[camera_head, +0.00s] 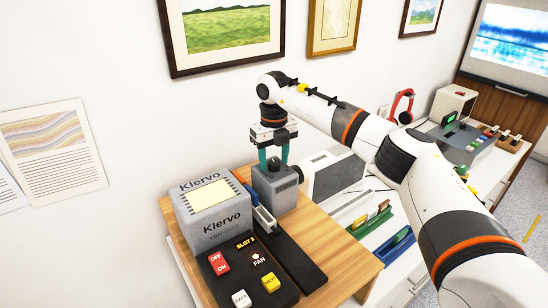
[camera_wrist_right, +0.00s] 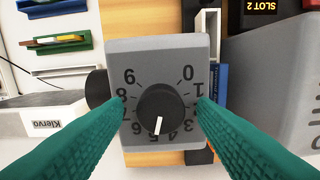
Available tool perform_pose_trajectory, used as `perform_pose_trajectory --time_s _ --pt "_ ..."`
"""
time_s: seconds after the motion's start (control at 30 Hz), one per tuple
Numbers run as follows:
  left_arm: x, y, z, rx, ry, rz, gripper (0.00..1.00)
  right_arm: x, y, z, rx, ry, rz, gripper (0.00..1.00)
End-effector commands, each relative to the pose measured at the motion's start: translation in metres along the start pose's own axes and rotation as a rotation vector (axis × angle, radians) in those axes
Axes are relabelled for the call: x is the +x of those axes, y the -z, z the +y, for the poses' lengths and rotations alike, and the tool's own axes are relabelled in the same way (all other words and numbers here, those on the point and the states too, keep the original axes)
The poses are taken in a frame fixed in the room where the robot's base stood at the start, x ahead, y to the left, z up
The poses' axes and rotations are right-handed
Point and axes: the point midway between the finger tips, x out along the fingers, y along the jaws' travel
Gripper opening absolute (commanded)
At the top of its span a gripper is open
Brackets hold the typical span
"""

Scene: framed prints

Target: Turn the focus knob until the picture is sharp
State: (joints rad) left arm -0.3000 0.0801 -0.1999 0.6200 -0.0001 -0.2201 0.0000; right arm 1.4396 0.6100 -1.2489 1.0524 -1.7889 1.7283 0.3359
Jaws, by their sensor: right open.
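The focus knob (camera_wrist_right: 160,108) is a black dial on the top of a grey box (camera_wrist_right: 200,60), numbered 0 to 9. Its white pointer points down in the right wrist view, close to 4 and 5. My right gripper (camera_wrist_right: 160,102) is open, its teal fingers on either side of the knob with gaps to it. The picture on the screen (camera_head: 514,38), blue and white bands at the upper right, looks blurred. My left gripper is not in view.
A grey Klervo projector (camera_head: 208,215) stands left of the knob box on the wooden table (camera_head: 345,252). A black panel (camera_head: 240,268) with red, white and yellow buttons lies in front. Green (camera_head: 372,220) and blue (camera_head: 396,246) trays sit to the right. Framed prints hang behind.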

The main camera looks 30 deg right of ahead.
Motion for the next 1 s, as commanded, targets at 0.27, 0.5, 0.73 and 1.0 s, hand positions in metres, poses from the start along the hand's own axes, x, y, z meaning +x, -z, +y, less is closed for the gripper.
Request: perform_pose_trajectory --time_s 0.27,0.5,0.73,1.0 --pt "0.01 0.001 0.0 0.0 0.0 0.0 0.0 -0.021 0.001 0.0 0.0 0.001 0.004 0.52" --pt "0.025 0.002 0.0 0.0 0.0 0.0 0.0 -0.073 0.001 -0.001 0.001 0.001 0.005 0.52" --pt "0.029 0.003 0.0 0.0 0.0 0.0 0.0 -0.11 0.001 0.0 0.001 0.001 0.002 0.52" --pt "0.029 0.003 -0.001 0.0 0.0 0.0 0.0 -0.12 0.0 0.0 -0.001 0.0 -0.001 0.52"
